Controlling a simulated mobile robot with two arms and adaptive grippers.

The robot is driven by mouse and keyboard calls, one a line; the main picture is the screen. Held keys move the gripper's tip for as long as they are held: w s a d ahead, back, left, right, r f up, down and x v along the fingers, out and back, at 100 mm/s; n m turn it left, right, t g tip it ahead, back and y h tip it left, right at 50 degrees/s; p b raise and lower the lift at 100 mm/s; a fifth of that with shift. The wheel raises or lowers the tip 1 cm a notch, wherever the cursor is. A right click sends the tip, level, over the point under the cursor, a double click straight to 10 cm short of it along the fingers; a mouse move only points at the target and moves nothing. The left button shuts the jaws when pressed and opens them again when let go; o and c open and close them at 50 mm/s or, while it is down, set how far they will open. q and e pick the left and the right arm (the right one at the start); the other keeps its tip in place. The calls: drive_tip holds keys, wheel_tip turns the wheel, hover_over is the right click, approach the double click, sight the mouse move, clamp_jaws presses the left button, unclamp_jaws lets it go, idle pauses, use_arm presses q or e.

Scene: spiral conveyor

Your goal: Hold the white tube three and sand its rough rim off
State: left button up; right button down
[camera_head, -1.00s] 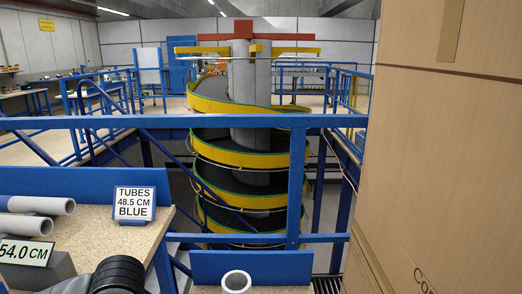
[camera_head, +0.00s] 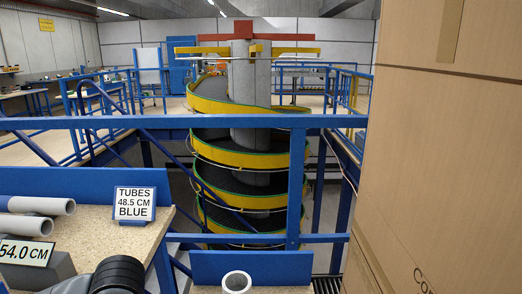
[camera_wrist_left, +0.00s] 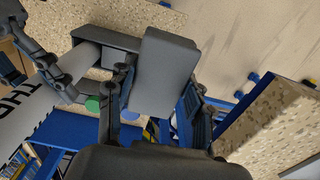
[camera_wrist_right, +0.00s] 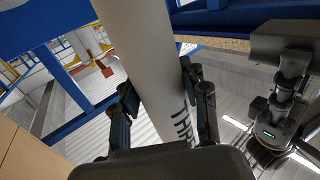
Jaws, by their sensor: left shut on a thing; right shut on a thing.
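The white tube (camera_wrist_right: 150,50) lies between the fingers of my right gripper (camera_wrist_right: 162,92) in the right wrist view, with dark letters "THR" on its side. My right gripper is shut on it. An open, ring-shaped white tube end (camera_head: 236,282) shows at the bottom of the head view. My left gripper (camera_wrist_left: 157,95) is shut on a plain grey block (camera_wrist_left: 166,68) in the left wrist view. A white lettered tube (camera_wrist_left: 40,108) lies left of that block there. I cannot tell whether the block touches a tube rim.
Grey tubes (camera_head: 35,205) lie on the bench at left, near a "TUBES 48.5 CM BLUE" sign (camera_head: 134,203) and a "54.0 CM" sign (camera_head: 25,252). Cardboard boxes (camera_head: 440,130) fill the right. A blue railing (camera_head: 250,121) and yellow spiral conveyor (camera_head: 240,158) stand ahead.

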use_arm(q)
drive_tip(key=shift+w, duration=0.1)
drive_tip(key=w+d+r, duration=0.3)
drive_tip(key=d+r, duration=0.1)
drive_tip(key=r, duration=0.4)
drive_tip(key=w+d+r+m, duration=0.1)
drive_tip(key=w+d+r, duration=0.2)
drive_tip(key=r, duration=0.5)
drive_tip(key=w+d+r, duration=0.4)
drive_tip(key=r, duration=0.4)
drive_tip(key=shift+n, duration=0.5)
drive_tip(key=s+d, duration=0.1)
drive_tip(key=s+d+r, duration=0.1)
drive_tip(key=s+d, duration=0.1)
drive_tip(key=d, duration=0.1)
drive_tip(key=shift+r, duration=0.4)
drive_tip(key=shift+f, duration=2.55)
